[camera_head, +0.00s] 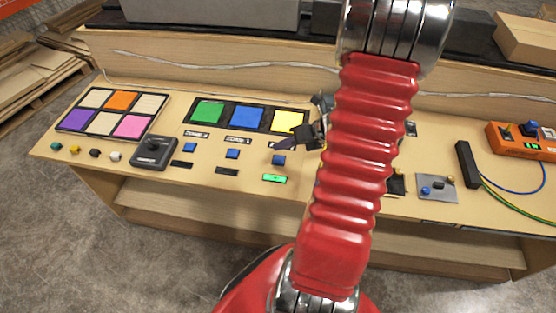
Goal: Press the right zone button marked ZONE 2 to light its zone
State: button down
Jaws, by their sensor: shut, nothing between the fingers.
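My gripper (284,144) is shut and empty, reaching left from behind my red arm. Its dark fingers appear just above the right blue button (279,160) and overlap that button's label, so I cannot read its marking. I cannot tell whether they touch the button. Below it a small indicator (275,178) glows green. The yellow panel (286,121) above is bright and partly hidden by the gripper. The middle blue button (232,154) and left blue button (190,147) have dark indicators below them. Their panels are blue (248,118) and green (208,111).
A black knob box (154,152) and a colored tile panel (114,113) stand at left. My arm hides the bench right of the buttons. A grey plate with knobs (437,188), a black block (467,163) and an orange device (523,141) lie farther right.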

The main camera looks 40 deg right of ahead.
jog(key=shift+r, duration=0.95)
dwell(0.3)
